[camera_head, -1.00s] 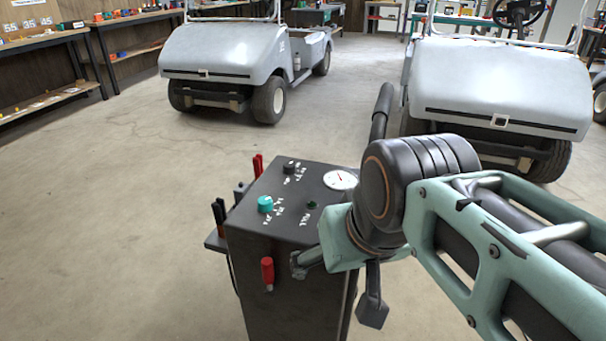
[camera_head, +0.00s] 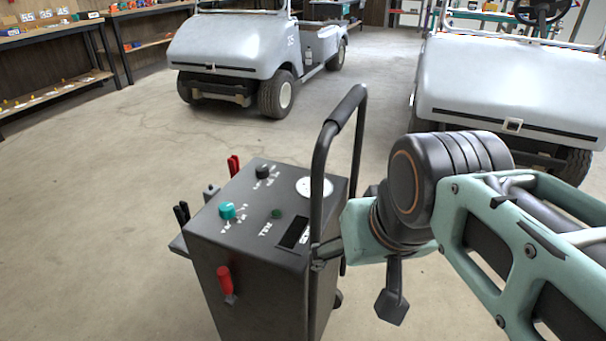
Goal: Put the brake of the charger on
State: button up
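The charger (camera_head: 250,260) is a dark box on the floor in front of me. Its top bears a teal knob (camera_head: 228,211), a black knob (camera_head: 263,172), a green button and a round white gauge (camera_head: 311,187). A red lever (camera_head: 225,281) sticks out of its near side; I cannot tell whether it is the brake or how it is set. A black loop handle (camera_head: 319,170) rises at the charger's right side. My gripper (camera_head: 354,284) points down just right of the handle, its fingers apart and apparently empty. Whether one finger touches the handle is unclear.
Two grey carts stand behind, one at the left (camera_head: 230,45) and one at the right (camera_head: 510,85). Shelves (camera_head: 50,85) line the left wall. The floor left of the charger is clear.

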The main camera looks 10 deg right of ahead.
aim_at(225, 280)
jog(key=j, duration=0.4)
jog(key=k+j, duration=0.15)
jog(key=j, duration=0.7)
jog(key=i+l, duration=0.2)
jog(key=l, duration=1.15)
jog(key=j+u, duration=0.25)
jog(key=u, duration=0.25)
jog(key=k, duration=0.05)
